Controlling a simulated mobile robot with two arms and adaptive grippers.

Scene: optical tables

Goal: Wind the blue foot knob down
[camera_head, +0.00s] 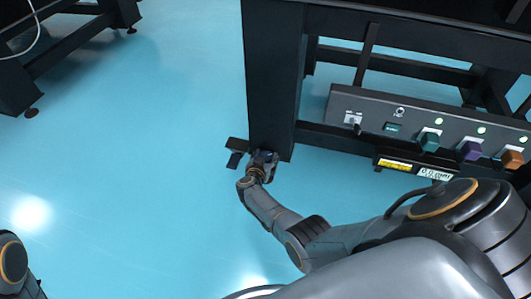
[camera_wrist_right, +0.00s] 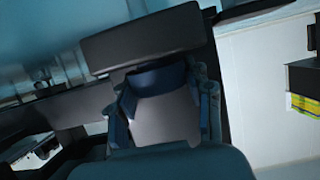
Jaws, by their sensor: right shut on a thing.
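The blue foot knob (camera_wrist_right: 157,80) shows in the right wrist view as a dark blue curved band with a grey face below it. My right gripper (camera_head: 263,160) is low at the foot of the black table leg (camera_head: 272,85). In the wrist view its fingers lie on both sides of the knob and are shut on it. In the head view the gripper hides the knob. A dark flat plate (camera_wrist_right: 140,38) lies just beyond the knob. My left gripper is out of view; only part of its arm shows at the lower left.
A grey control box (camera_head: 375,125) with green, purple and orange knobs and lit green lamps is at the right. Below it is a black unit with a yellow label (camera_head: 394,164) and a small display (camera_head: 435,173). Another black frame (camera_head: 60,55) stands upper left. The blue floor between is clear.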

